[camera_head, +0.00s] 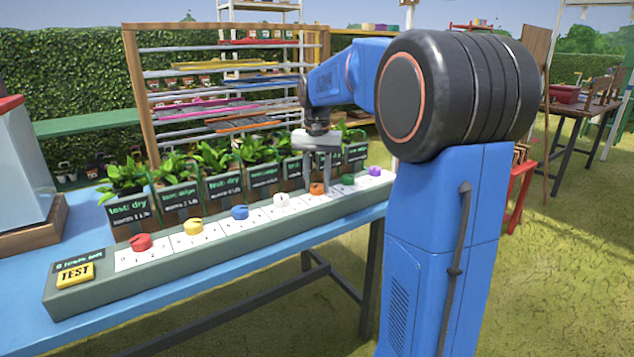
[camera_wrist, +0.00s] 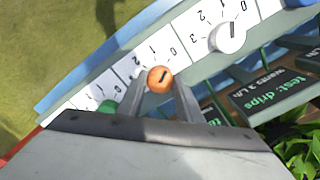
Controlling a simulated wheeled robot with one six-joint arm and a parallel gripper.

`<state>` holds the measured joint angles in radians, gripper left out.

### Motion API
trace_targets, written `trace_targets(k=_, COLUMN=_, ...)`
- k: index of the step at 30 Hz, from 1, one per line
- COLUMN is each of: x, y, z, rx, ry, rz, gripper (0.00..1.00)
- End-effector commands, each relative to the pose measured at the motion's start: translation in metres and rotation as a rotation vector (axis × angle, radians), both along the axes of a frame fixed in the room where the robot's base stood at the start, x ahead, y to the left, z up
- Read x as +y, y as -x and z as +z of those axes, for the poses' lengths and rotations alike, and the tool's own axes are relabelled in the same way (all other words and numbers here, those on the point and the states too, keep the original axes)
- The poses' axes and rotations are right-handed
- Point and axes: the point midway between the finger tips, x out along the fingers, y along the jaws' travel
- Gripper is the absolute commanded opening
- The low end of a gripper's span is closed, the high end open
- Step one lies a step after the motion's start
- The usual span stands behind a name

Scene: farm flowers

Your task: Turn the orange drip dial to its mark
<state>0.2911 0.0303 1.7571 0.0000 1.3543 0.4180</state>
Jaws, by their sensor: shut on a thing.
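The orange drip dial (camera_head: 317,188) sits on the long grey-green panel (camera_head: 80,291), in the row of coloured dials. My gripper (camera_head: 318,178) points down over this dial. In the wrist view its two fingers (camera_wrist: 161,92) are on either side of the dial, shut on it. I cannot make out which number the dial points to.
A white dial (camera_wrist: 230,37) and a green dial (camera_wrist: 107,106) flank it. Potted plants with dark labels (camera_head: 180,196) stand close behind the panel. A yellow TEST button (camera_head: 75,274) is at the panel's left end. The blue table (camera_head: 215,280) is clear in front.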

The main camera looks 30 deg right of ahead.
Motion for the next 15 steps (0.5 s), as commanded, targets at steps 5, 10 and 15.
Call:
trace_targets(k=5, x=0.0000, y=0.0000, z=0.0003, rx=0.000, ry=0.000, rz=0.094, gripper=0.10)
trace_targets(k=10, x=0.0000, y=0.0000, z=0.0003, rx=0.000, ry=0.000, rz=0.226, gripper=0.10)
trace_targets(k=15, x=0.0000, y=0.0000, z=0.0004, rx=0.000, ry=0.000, rz=0.362, gripper=0.10)
